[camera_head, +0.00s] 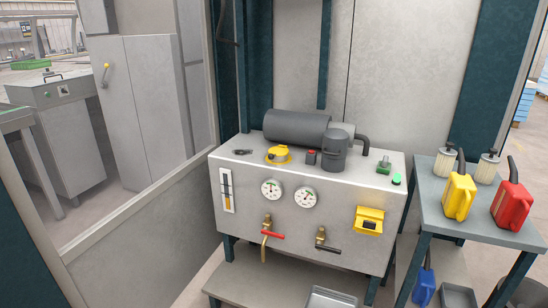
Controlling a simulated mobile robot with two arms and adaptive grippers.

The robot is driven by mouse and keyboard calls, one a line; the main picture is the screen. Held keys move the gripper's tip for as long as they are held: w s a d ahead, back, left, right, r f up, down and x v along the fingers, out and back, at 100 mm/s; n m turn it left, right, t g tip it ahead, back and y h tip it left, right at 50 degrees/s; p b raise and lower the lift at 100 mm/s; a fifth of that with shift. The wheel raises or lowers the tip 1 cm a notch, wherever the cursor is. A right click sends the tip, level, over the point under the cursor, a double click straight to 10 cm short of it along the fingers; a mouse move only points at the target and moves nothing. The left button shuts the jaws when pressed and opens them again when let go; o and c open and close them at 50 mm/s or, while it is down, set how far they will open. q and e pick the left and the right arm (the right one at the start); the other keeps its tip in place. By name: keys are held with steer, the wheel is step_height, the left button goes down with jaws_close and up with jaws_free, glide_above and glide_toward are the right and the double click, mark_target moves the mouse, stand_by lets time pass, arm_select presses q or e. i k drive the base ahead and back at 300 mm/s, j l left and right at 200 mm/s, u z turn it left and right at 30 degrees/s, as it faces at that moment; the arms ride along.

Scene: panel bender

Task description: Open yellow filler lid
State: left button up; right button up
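The yellow filler lid (278,155) is on the top of a light grey hydraulic tank (240,170), left of the middle, in front of a dark grey cylinder. It looks seated on its yellow ring, but it is too small to tell whether it is latched or slightly raised. Neither of my grippers shows in the head view, and nothing touches the lid.
Behind the lid lies the dark motor cylinder (296,127), with an upright dark canister (334,152) to the right. Gauges, valves and a yellow box (369,219) are on the tank's front. A side table (470,225) at right holds yellow and red jugs.

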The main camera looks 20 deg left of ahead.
mark_target(281, 151)
steer(key=i+j+u, duration=0.2)
steer(key=j, duration=0.15)
steer(key=i+j+u, duration=0.2)
steer(key=j, duration=0.15)
steer(key=i+j+u, duration=0.15)
steer(key=j, duration=0.2)
